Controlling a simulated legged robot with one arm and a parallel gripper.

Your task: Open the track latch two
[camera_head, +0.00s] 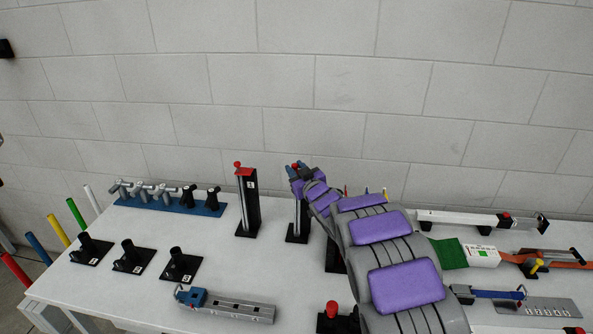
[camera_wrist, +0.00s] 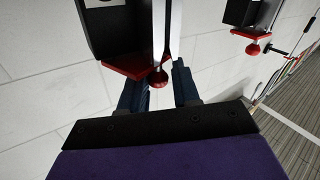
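A row of upright black track latches with silver rails and red parts stands on the table. The leftmost latch (camera_head: 248,205) shows its red top and knob clearly. The latch to its right (camera_head: 298,220) has its upper end hidden by my gripper (camera_head: 297,172). Number labels are too small to read surely, so I cannot tell which is two. In the wrist view, a red knob (camera_wrist: 158,78) under a red plate (camera_wrist: 136,65) lies in line with the gap between my blue fingers (camera_wrist: 160,88). The fingers are apart, with space beside the knob; contact is not visible.
Another latch (camera_wrist: 241,14) with a red knob shows at upper right in the wrist view. My arm covers the right middle of the table (camera_head: 110,285). A blue rail with pipes (camera_head: 170,203), black stands (camera_head: 134,258) and a grey block (camera_head: 232,306) stand left. A block wall is behind.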

